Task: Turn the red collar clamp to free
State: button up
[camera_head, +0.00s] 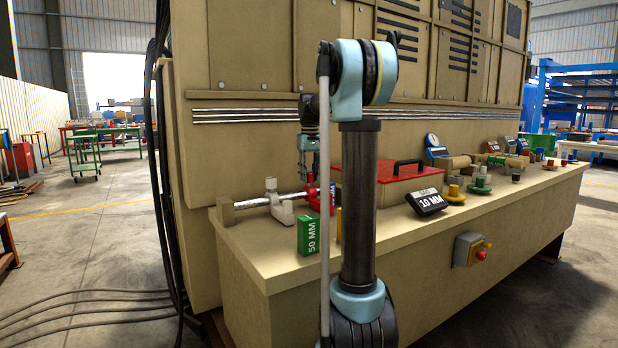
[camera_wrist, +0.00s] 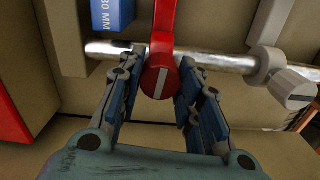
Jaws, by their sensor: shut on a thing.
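The red collar clamp (camera_wrist: 163,25) sits around a shiny metal rod (camera_wrist: 210,57) in the wrist view. Its round red knob (camera_wrist: 160,83) faces me, with a pale line running nearly up and down in the picture. My gripper (camera_wrist: 160,82) has one blue-padded finger on each side of the knob and is shut on it. In the head view the red clamp (camera_head: 314,199) is on the rod near the bench's left end, partly hidden by my arm. My gripper (camera_head: 309,165) comes down from above it.
A pale clamp with a grey knob (camera_wrist: 290,87) is on the same rod. A blue block (camera_wrist: 112,12) and a red-lidded box (camera_head: 378,170) are close by.

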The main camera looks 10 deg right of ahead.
jog(key=shift+n, duration=0.6)
jog(key=o, duration=1)
jog(key=shift+o, duration=0.2)
jog(key=shift+r, duration=0.1)
notch_tip(320, 180, up, 12)
jog(key=shift+w, duration=0.1)
